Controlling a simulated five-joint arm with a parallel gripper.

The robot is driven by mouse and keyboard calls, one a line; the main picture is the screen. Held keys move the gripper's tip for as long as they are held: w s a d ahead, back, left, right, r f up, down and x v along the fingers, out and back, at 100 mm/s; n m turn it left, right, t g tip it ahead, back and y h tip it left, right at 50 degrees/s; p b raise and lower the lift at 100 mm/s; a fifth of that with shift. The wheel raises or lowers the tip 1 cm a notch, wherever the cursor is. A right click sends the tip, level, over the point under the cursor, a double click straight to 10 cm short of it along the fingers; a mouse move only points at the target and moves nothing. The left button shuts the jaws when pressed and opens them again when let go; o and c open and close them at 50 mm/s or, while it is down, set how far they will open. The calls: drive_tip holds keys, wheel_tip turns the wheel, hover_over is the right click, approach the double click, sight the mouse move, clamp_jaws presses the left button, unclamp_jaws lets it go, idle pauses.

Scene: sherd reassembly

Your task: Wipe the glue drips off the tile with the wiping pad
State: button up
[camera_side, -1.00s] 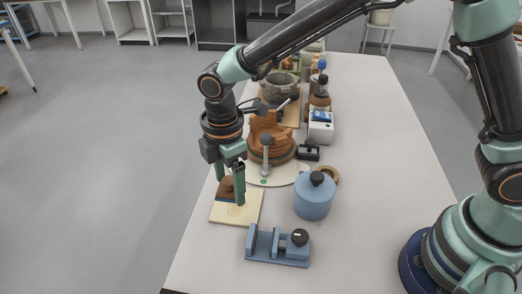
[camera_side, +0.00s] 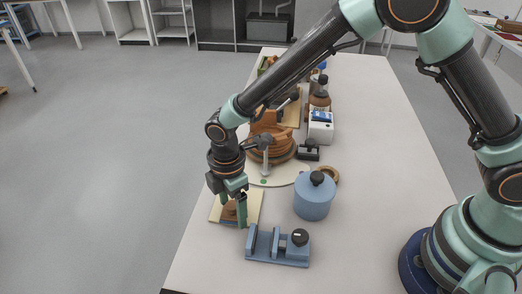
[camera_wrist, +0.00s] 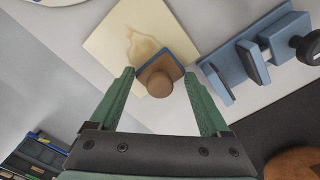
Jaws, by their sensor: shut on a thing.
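The cream tile (camera_side: 252,203) lies flat near the table's left edge; it also shows in the wrist view (camera_wrist: 105,38). A darker, wet-looking glue smear (camera_wrist: 139,47) is on the tile, beside the pad. The wiping pad (camera_side: 229,212) is a brown block with a blue lower edge and a round knob (camera_wrist: 160,85). My gripper (camera_side: 232,212) is shut on the wiping pad, with one green finger on each side, over the tile's front part. In the side view the fingers hide part of the pad and tile.
A blue clamp-like fixture (camera_side: 277,249) stands close in front of the tile. A blue lidded jar (camera_side: 314,198) is to the right. A turntable with a terracotta vessel (camera_side: 270,140) stands behind. Open table lies to the right.

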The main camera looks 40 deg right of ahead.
drive_tip(key=shift+w+d, duration=2.55)
drive_tip(key=shift+s+a, duration=2.5)
drive_tip(key=shift+s, duration=0.05)
drive_tip(key=shift+s+a+r, duration=0.1)
drive_tip(key=shift+a, duration=0.05)
drive_tip(key=shift+r, duration=3.95)
